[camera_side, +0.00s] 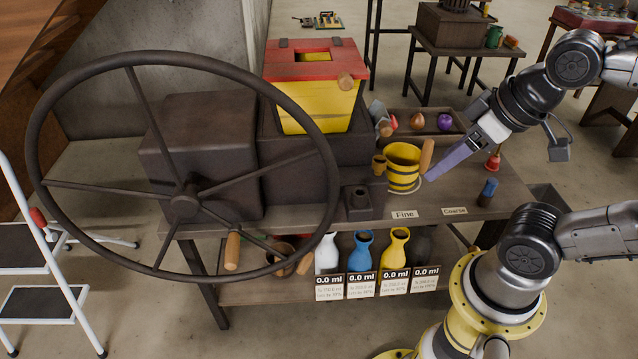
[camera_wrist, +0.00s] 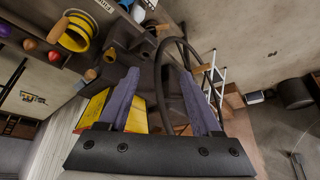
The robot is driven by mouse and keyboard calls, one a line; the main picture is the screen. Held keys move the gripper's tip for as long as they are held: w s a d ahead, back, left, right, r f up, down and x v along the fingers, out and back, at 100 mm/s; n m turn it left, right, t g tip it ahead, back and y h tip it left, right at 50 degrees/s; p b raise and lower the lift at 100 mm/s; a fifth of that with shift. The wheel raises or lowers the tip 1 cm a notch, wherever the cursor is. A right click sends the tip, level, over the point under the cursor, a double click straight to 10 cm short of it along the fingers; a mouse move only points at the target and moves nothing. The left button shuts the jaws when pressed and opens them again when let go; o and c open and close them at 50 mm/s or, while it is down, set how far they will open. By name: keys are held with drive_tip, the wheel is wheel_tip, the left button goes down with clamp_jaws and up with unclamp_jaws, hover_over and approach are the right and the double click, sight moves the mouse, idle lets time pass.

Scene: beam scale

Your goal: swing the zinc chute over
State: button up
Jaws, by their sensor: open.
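I cannot single out the zinc chute with certainty. A small pale grey piece (camera_side: 377,111) beside the yellow hopper (camera_side: 305,115), partly hidden, could be it. A dark spout-like block (camera_side: 360,201) stands at the bench front, left of the "Fine" label (camera_side: 404,214). My gripper (camera_side: 430,185) has purple fingers and hangs over the bench, just right of the yellow black-banded bucket (camera_side: 403,165) in the side view. In the wrist view my gripper (camera_wrist: 163,85) is open, its fingers wide apart with nothing held between them.
A large dark spoked wheel (camera_side: 185,207) fills the left. A "Coarse" label (camera_side: 454,211) and a blue-topped object (camera_side: 488,190) are at the bench's right. Blue (camera_side: 363,250) and yellow (camera_side: 396,247) bottles stand on the lower shelf. A white step stool (camera_side: 45,260) is at far left.

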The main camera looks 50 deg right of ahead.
drive_tip(key=shift+w, duration=0.1)
drive_tip(key=c, duration=0.4)
drive_tip(key=shift+w+d+r, duration=0.1)
drive_tip(key=shift+w+r, duration=0.1)
drive_tip(key=shift+w, duration=0.1)
drive_tip(key=shift+c, duration=0.9)
drive_tip(key=w+d+r+n, duration=0.1)
drive_tip(key=w, duration=0.1)
drive_tip(key=w+d+r+g, duration=0.1)
drive_tip(key=w, duration=0.1)
drive_tip(key=w+d+n, duration=0.1)
drive_tip(key=w, duration=0.2)
drive_tip(key=shift+d+r+n+g, duration=0.1)
drive_tip(key=shift+r+n+g, duration=0.2)
drive_tip(key=shift+r, duration=0.1)
clamp_jaws()
drive_tip(key=w+d+f+n+g+y, duration=0.1)
drive_tip(key=w+d+f+n, duration=0.1)
drive_tip(key=w+d, duration=0.5)
drive_tip(key=w+d+f+n+g, duration=0.1)
drive_tip(key=w+d+f+n, duration=0.2)
drive_tip(key=w+d, duration=0.4)
drive_tip(key=d+n, duration=0.1)
drive_tip(key=d, duration=0.3)
drive_tip(key=shift+w+y, duration=0.25)
drive_tip(key=shift+y, duration=0.15)
